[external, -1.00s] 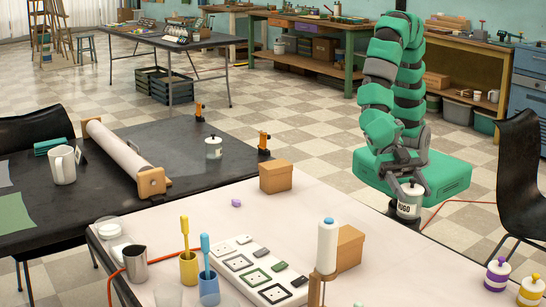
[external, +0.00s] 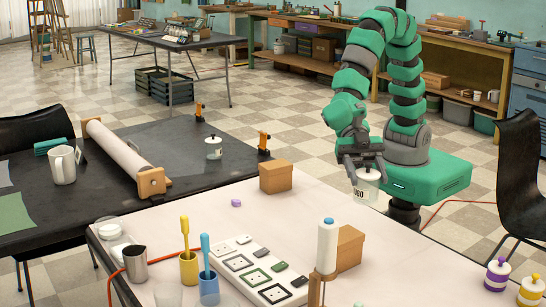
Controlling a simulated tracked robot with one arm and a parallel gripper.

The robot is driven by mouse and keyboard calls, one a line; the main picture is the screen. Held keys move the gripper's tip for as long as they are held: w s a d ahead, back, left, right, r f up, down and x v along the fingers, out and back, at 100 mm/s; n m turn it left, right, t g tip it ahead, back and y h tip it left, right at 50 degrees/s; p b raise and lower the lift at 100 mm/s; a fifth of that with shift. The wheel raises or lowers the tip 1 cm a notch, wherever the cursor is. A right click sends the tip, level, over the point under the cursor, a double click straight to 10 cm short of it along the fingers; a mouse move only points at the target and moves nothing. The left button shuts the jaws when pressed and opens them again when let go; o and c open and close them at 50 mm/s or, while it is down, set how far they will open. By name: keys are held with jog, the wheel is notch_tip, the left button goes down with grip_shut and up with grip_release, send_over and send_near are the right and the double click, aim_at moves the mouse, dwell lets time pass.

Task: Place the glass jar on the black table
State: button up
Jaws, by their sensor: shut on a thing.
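The jar hangs roughly upright in the air, beyond the far edge of the white table and right of a cardboard box. The black table (external: 185,166) is at the left, well away from my gripper. A similar small jar (external: 213,150) with a white lid and a dark knob stands near its far right part.
On the black table are a long paper roll (external: 118,155), a white mug (external: 62,166) and orange clamps at the edge. The white table (external: 210,220) holds a cardboard box (external: 275,177), brushes in cups, a power strip and a thread spool. Bare black surface surrounds the small jar.

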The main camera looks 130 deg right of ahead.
jog(key=w+d+m+t+h+p, duration=0.1)
jog(key=w+d+m+t, duration=0.1)
jog(key=w+d, duration=0.7)
jog(key=w+d+m+t+h+p, duration=0.15)
jog(key=w+d, duration=0.45)
jog(key=d, duration=0.6)
jog(key=w+d+m+t+h, duration=0.1)
jog(key=w+d+m+h, duration=0.1)
jog(key=d, duration=1.4)
jog(key=w+d+m+t+h, duration=0.2)
jog(key=d+m+h, duration=0.1)
jog(key=d, duration=1.2)
jog(key=s+d+m+h+p, duration=0.15)
jog(key=s+d, duration=0.25)
jog(key=d, duration=0.7)
jog(key=s+d+m+h, duration=0.15)
jog(key=s+d, duration=0.25)
jog(key=d, duration=0.7)
jog(key=s+d+m+h+p, duration=0.15)
jog(key=s+d, duration=0.35)
jog(key=d, duration=0.6)
jog(key=shift+t+h, duration=0.25)
jog(key=shift+h, duration=0.05)
jog(key=f+b, duration=0.1)
jog(key=f, duration=0.6)
jog(key=f+b, duration=0.2)
jog(key=f, duration=0.6)
jog(key=shift+w+d+f, duration=0.1)
jog(key=shift+w+f, duration=0.1)
jog(key=shift+f, duration=0.1)
